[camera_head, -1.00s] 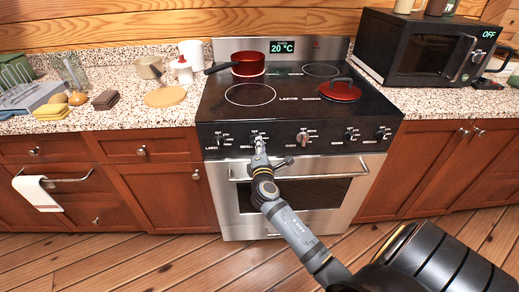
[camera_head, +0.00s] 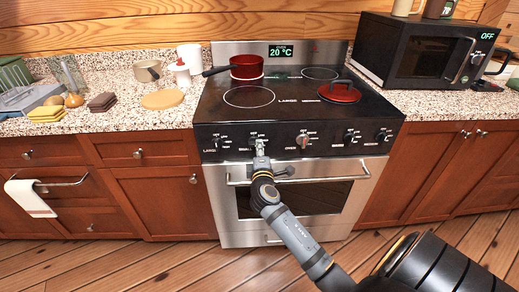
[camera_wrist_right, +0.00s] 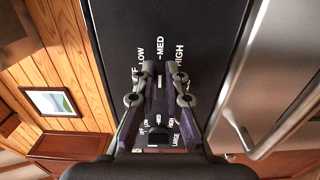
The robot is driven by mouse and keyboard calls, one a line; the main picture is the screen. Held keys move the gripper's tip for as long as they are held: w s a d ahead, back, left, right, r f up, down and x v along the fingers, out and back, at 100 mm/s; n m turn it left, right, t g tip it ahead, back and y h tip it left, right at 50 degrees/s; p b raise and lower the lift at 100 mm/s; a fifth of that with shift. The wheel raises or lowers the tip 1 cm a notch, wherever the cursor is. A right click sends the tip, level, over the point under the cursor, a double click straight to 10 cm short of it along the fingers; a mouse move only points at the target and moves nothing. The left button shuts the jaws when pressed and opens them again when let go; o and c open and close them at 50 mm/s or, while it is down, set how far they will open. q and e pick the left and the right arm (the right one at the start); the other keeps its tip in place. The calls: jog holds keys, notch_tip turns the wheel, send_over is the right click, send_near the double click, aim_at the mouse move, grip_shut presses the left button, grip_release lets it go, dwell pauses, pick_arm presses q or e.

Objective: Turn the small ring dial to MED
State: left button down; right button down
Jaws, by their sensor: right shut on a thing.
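The small ring dial (camera_head: 259,139) is the second knob from the left on the stove's black front panel, and my gripper hides most of it. My right gripper (camera_head: 260,151) is shut on this dial. In the right wrist view the two fingers (camera_wrist_right: 161,76) close around it from both sides. The labels OFF, LOW, MED and HIGH fan out around the dial there. A pale mark between the fingers lines up with MED (camera_wrist_right: 160,48), but the rest of the dial's face is hidden. My left gripper is not in view.
The large ring dial (camera_wrist_right: 158,138) sits beside the held one. The oven dial (camera_head: 303,141) and other knobs are to the right. The oven handle (camera_head: 300,174) runs just below my gripper. A red pan (camera_head: 247,67) and a red lid (camera_head: 339,91) are on the stove (camera_head: 280,112).

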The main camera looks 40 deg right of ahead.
jog(key=shift+f, duration=0.1)
jog(key=c, duration=1.4)
grip_release()
jog(key=v, duration=1.2)
jog(key=shift+s+d, duration=0.1)
